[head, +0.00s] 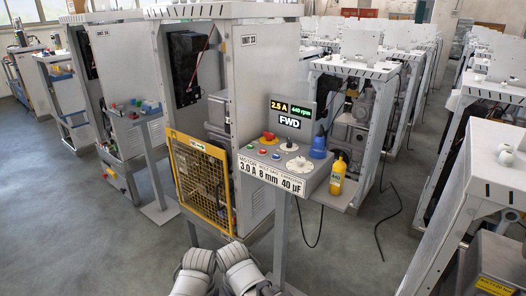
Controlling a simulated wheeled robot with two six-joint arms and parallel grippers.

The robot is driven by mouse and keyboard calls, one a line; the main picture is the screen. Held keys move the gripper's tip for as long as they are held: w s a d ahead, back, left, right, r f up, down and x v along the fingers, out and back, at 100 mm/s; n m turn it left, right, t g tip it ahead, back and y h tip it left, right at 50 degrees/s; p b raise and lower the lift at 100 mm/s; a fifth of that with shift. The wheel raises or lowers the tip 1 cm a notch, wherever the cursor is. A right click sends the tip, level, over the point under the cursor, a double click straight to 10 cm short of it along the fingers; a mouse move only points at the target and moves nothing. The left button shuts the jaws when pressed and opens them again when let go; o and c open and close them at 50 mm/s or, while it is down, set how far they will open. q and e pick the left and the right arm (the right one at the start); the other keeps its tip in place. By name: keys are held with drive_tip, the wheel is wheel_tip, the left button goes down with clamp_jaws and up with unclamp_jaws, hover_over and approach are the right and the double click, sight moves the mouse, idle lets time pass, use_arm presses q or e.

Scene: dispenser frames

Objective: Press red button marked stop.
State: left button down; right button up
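A grey control panel (316,179) stands on a post in the middle. On it are a red mushroom-shaped button (268,136) on a yellow base and small red and green buttons near the left side. The labels beside the buttons are too small to read, so I cannot tell which is marked stop. White dials (299,164) and a blue part (319,147) are on the right of the panel. The display (290,121) behind reads 2.5 A, 440 rpm and FWD. Two white arm parts of mine show at the bottom edge; neither gripper's fingers are visible.
A yellow bottle (338,175) stands on a side shelf right of the panel. A yellow mesh guard (200,180) fronts the cabinet (262,75) behind. Black cables hang to the floor at right. More dispenser frames stand on both sides; grey floor (90,240) is open at left.

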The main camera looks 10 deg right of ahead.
clamp_jaws()
idle(1.3)
